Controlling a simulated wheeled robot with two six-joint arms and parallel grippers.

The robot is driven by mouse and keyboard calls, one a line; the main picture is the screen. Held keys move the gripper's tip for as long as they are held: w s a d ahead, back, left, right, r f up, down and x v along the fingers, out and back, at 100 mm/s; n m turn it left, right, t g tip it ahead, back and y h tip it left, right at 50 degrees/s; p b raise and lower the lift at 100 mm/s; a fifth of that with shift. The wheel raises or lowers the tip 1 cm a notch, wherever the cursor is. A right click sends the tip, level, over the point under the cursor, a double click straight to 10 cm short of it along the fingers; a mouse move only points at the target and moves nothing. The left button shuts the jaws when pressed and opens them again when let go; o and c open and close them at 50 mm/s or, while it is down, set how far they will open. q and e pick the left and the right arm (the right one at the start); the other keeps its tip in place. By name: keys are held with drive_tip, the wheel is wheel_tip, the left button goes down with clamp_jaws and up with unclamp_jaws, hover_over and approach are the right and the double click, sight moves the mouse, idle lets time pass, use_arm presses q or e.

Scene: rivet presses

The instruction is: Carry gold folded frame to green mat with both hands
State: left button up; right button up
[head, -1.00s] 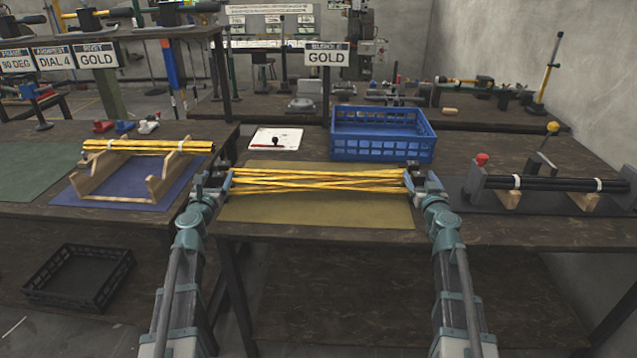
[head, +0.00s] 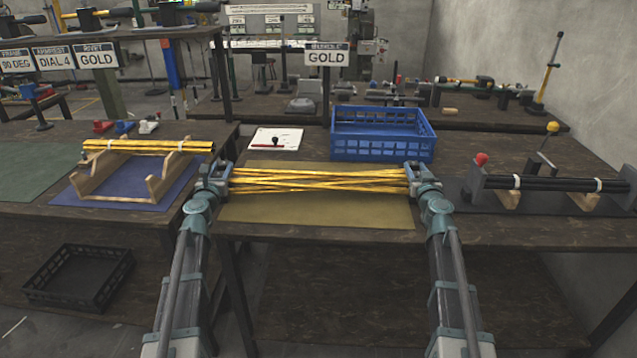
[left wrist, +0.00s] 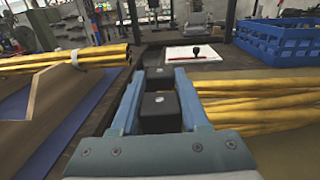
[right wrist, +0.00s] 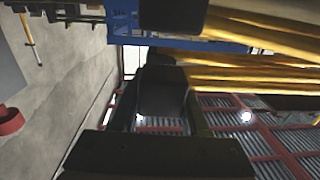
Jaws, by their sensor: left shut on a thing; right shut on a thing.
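The gold folded frame (head: 318,181), a bundle of long gold bars, spans between my two grippers in front of me, over an olive-yellow mat (head: 318,212). My left gripper (head: 218,178) is shut on its left end, and my right gripper (head: 418,180) is shut on its right end. The bars also show in the left wrist view (left wrist: 260,98) and the right wrist view (right wrist: 235,75). The frame looks about level; its exact height over the mat is hard to tell. The green mat (head: 38,170) lies bare on the left table.
A blue mat (head: 110,193) with a wooden cradle (head: 160,187) holding gold bars lies beside the green mat. A blue crate (head: 383,145) and white board (head: 277,139) stand behind the frame. A black bar fixture (head: 555,184) is at right. A black crate (head: 78,275) sits low at left.

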use_arm(q)
clamp_jaws()
use_arm(e)
clamp_jaws()
idle(0.5)
use_arm(q)
drive_tip(key=shift+r, duration=0.1)
use_arm(e)
drive_tip(key=shift+r, duration=0.1)
